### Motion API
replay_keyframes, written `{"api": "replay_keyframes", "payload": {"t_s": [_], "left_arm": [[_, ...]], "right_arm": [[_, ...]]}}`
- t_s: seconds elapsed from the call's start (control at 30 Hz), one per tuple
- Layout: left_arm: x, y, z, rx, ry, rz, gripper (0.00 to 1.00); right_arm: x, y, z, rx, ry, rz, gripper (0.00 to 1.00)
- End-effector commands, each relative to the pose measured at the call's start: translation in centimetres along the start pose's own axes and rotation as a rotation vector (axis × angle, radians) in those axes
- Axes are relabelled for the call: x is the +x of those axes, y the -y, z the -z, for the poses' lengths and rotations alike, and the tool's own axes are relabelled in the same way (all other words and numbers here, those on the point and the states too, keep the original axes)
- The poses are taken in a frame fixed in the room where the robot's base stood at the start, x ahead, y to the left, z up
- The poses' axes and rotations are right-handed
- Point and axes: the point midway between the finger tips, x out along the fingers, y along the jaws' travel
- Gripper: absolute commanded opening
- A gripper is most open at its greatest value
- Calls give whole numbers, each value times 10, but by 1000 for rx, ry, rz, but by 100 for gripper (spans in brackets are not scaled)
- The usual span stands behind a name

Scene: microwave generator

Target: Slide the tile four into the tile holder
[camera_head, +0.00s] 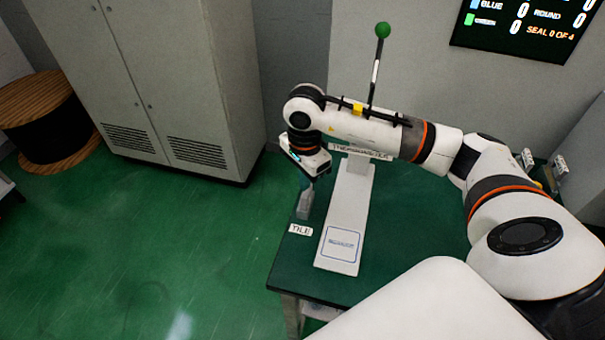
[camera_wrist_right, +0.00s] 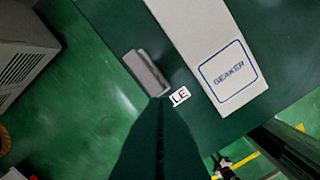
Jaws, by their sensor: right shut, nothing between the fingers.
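A small grey block (camera_head: 305,205) stands near the left edge of the green table, just behind a white label reading TILE (camera_head: 300,230). I cannot tell whether the block is the tile four, the tile holder or both; no number shows on it. In the right wrist view the grey block (camera_wrist_right: 147,72) lies at the tips of my right gripper (camera_wrist_right: 159,98). My right gripper (camera_head: 313,184) is shut and empty, pointing down right above or beside the block; contact cannot be told. My left gripper is not in view.
A grey cabinet (camera_head: 150,80) and a cable drum (camera_head: 45,115) stand left; the floor between is clear.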

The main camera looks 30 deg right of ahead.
Motion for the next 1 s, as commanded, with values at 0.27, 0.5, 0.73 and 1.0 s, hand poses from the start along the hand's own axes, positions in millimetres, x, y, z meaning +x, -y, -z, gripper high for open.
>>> {"api": "replay_keyframes", "payload": {"t_s": [0.27,0.5,0.73,1.0], "left_arm": [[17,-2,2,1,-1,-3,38],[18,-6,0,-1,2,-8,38],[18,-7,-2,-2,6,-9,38],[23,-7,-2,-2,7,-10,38]], "right_arm": [[34,0,0,1,0,1,0],[38,0,0,1,0,-1,0],[38,0,0,1,0,-1,0],[43,0,0,1,1,-1,0]]}}
